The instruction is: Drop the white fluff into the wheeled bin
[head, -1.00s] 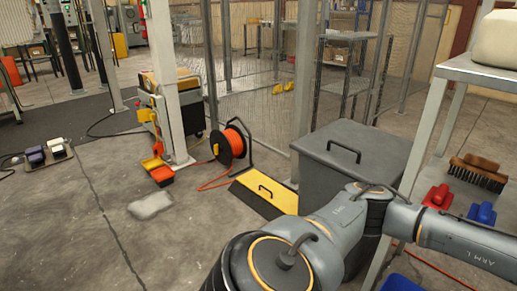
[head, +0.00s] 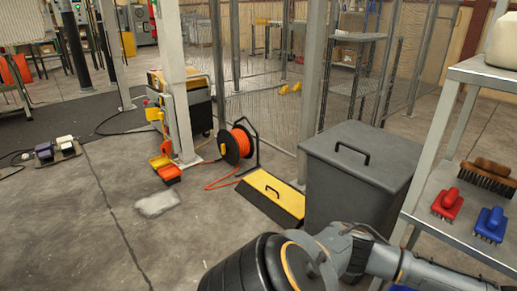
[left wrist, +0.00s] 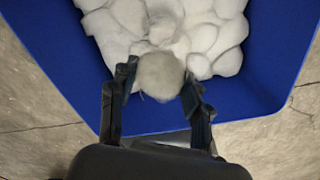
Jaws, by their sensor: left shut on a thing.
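In the left wrist view my left gripper (left wrist: 158,82) is shut on a rounded tuft of white fluff (left wrist: 158,74), slightly greyer than the fluff behind it. Under it is a blue open bin (left wrist: 60,50) with a heap of white fluff (left wrist: 205,38) inside. The held tuft overlaps the near edge of the heap in the picture; I cannot tell whether they touch. No wheels show on the blue bin. In the head view my left arm crosses the bottom, its gripper out of frame. My right gripper is not in view.
A grey lidded box (head: 355,180) stands beside a metal shelf (head: 440,185) with brushes. A yellow-and-black ramp (head: 272,195) and an orange cable reel (head: 238,145) lie left of it. A pale flat patch (head: 157,203) is on otherwise open floor.

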